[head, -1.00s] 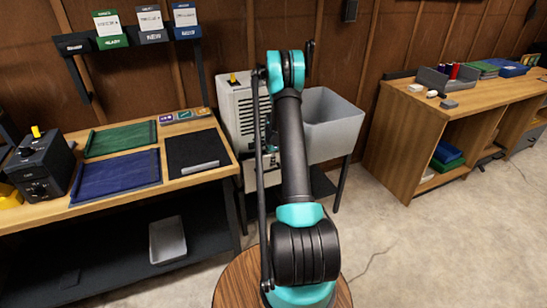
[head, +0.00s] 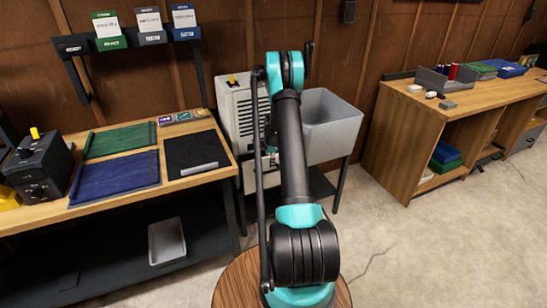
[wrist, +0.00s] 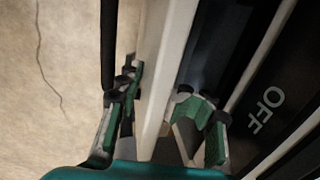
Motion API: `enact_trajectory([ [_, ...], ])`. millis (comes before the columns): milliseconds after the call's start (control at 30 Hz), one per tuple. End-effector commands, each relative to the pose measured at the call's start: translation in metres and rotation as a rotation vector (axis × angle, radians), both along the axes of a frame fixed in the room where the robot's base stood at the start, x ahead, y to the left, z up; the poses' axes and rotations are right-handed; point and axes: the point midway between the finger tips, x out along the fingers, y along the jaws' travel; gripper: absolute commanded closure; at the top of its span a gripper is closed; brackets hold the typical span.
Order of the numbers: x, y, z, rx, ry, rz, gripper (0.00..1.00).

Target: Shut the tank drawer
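The grey machine (head: 238,112), with a louvred front and a yellow switch on top, stands beyond my arm in the head view. A pale lower part of it (head: 249,178), which may be the tank drawer, shows low down, partly behind my arm. How far the drawer stands out cannot be told there. My gripper (wrist: 160,92) is hidden in the head view. In the wrist view its green-padded fingers are apart, on either side of a pale panel edge (wrist: 168,55). The left finger is very close to it; contact is unclear. A dark panel marked OFF (wrist: 268,105) lies to the right.
A grey tub (head: 328,128) stands just right of the machine. A workbench (head: 222,150) with mats is to the left, with a grey tray (head: 167,242) on its shelf. A wooden counter (head: 405,150) stands right. The floor (head: 430,240) between is mostly clear.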

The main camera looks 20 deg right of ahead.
Motion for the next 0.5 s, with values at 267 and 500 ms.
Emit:
enact_trajectory([
  [267, -0.0004, 0.0, -0.0005, 0.0, 0.001, 0.0, 0.66],
  [500, -0.0014, -0.0002, 0.0052, 0.0, 0.001, 0.0, 0.66],
])
